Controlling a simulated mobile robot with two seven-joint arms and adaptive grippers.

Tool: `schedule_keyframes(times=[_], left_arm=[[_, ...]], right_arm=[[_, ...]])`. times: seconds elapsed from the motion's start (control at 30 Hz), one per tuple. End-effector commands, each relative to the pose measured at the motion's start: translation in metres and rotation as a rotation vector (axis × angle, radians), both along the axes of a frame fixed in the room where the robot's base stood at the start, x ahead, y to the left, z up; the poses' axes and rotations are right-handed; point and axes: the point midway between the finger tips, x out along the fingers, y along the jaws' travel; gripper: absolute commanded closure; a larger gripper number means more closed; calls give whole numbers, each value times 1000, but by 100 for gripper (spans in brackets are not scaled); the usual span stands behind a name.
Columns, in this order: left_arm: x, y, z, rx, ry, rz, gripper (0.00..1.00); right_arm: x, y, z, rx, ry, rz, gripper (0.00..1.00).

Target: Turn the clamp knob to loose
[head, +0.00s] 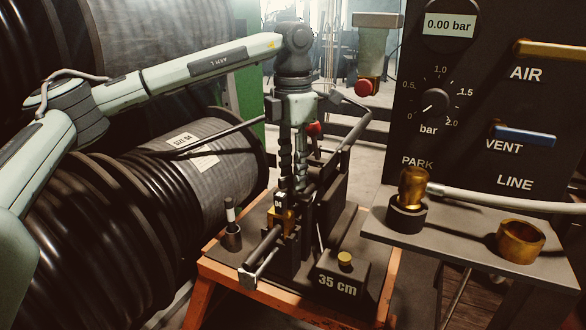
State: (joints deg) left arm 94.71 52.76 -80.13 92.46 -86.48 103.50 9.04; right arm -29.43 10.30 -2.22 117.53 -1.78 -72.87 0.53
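My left gripper (293,188) points straight down over the bench fixture, its two dark fingers close together. The fingertips are beside a small black piece with a white mark (278,204) above a brass-coloured block (281,220); I cannot tell whether they touch it or whether this is the clamp knob. A dark bar with a square end (250,277) sticks out towards the front left. My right gripper is not in view.
Large hose reels (110,205) crowd the left. A panel (481,112) with dial and levers and a shelf (452,245) with brass fittings stand right.

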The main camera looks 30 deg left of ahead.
Motion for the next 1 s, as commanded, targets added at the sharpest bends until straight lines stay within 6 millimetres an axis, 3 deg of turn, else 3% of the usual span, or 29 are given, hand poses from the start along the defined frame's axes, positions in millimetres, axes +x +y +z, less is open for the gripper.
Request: schedule_keyframes(times=[0.17,0.4,0.77,1.0], left_arm=[[0,0,0,0,0,0,70],[0,0,0,-1,-1,0,100],[0,0,1,-1,-1,15,100],[0,0,1,-2,-1,112,100]], right_arm=[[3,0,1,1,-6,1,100],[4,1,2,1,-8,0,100],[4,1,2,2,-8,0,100],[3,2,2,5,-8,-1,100]])
